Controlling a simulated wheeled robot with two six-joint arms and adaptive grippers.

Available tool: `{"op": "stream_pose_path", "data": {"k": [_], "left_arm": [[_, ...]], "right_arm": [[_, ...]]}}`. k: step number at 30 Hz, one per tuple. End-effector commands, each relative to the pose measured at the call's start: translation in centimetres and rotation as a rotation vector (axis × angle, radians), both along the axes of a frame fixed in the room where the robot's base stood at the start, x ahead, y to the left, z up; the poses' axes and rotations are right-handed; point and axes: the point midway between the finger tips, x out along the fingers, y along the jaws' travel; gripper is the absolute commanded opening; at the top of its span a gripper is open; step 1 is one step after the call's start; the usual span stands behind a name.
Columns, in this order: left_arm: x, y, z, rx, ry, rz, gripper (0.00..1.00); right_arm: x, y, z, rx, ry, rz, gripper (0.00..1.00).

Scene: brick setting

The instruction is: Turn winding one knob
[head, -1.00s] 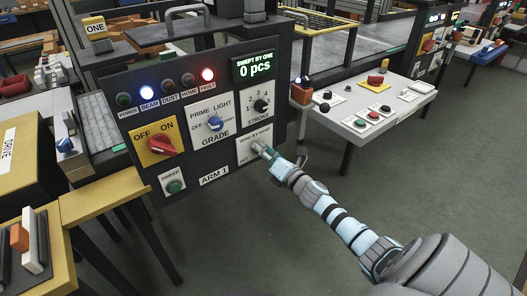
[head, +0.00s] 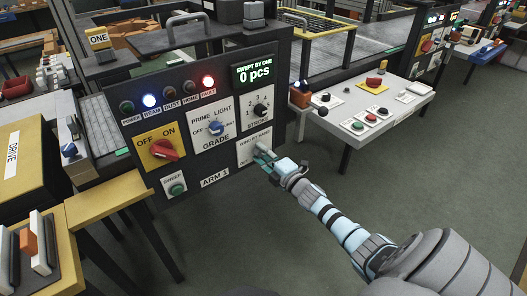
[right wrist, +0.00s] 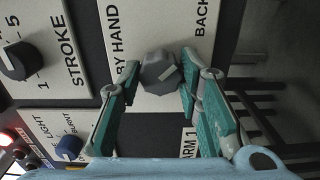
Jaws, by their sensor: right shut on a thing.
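The winding knob (right wrist: 161,73) is a grey, faceted knob with a pale pointer mark. It sits on the white "wind by hand" plate (head: 246,146) at the panel's lower right. My right gripper (right wrist: 160,78), with teal fingers, is shut on this knob, one fingertip on either side. In the head view my right gripper (head: 263,158) covers most of the knob. My left gripper is not in view.
The dark panel (head: 216,82) also carries a red off/on switch (head: 167,150), a blue grade knob (head: 215,128), a black stroke knob (head: 261,110) and a green sweep button (head: 177,189). A white control table (head: 410,105) stands to the right. Open floor lies below.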

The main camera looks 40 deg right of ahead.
Motion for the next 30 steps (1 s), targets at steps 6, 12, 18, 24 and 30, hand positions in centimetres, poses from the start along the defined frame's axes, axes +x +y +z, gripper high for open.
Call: {"op": "stream_pose_path", "data": {"k": [6, 12, 18, 24, 30], "left_arm": [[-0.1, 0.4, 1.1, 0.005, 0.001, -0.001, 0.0], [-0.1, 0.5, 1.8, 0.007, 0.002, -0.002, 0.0], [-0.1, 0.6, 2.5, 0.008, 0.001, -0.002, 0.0], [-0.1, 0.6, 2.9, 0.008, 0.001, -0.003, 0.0], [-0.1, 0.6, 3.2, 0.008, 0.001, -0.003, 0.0]], "right_arm": [[0.0, 0.1, 0.2, 0.206, -0.004, 0.0, 0.04], [0.0, 0.1, 0.2, 0.395, -0.008, 0.0, 0.04], [0.0, 0.0, 0.2, 0.581, -0.013, 0.002, 0.04], [0.0, 0.0, 0.2, 0.742, -0.017, 0.002, 0.04], [0.0, 0.0, 0.2, 0.859, -0.02, 0.002, 0.04]]}}
